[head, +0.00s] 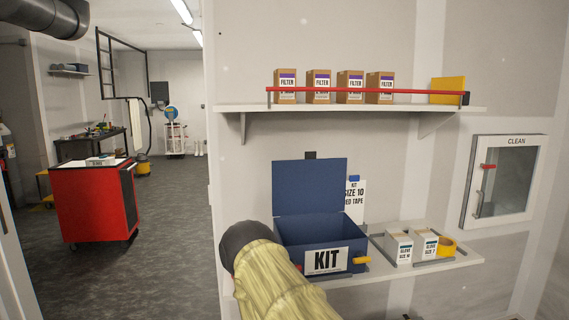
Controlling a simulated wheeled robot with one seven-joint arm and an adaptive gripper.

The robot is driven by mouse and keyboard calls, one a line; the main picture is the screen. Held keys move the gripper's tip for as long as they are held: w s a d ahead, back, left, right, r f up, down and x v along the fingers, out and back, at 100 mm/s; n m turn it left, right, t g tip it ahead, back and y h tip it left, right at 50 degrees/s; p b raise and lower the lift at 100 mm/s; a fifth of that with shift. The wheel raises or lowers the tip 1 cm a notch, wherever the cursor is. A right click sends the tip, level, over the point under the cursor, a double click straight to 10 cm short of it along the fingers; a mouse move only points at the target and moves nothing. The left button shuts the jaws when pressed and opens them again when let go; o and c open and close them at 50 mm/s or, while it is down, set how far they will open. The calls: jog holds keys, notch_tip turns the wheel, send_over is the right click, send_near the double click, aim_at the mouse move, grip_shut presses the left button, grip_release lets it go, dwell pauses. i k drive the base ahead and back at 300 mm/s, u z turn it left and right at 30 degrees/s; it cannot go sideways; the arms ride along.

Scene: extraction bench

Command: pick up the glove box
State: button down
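Two small white-and-grey glove boxes stand side by side on the lower wall shelf, right of the blue kit box. The left glove box (398,247) and the right glove box (425,244) both have labels reading "GLOVE" with a size line. The size digits are too small to read surely. Both boxes stand upright. A yellow-covered arm part of mine with a dark rounded end crosses the lower middle, in front of the kit box's left side. My gripper does not show, so its state and distance from the boxes are hidden.
The blue kit box (296,229) has its lid up. A sign (354,203) reading "SIZE 10" stands behind. A yellow tape roll (447,246) sits beside the glove boxes. Filter boxes (318,86) stand behind a red bar above. A red cart (91,203) stands left; floor between is clear.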

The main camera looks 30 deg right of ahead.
aim_at(397, 244)
jog(key=z, duration=1.2)
jog(key=k, duration=0.6)
jog(key=u, duration=1.15)
jog(key=i, duration=1.1)
jog(key=z, duration=0.85)
jog(key=i, duration=0.55)
jog(key=z, duration=0.55)
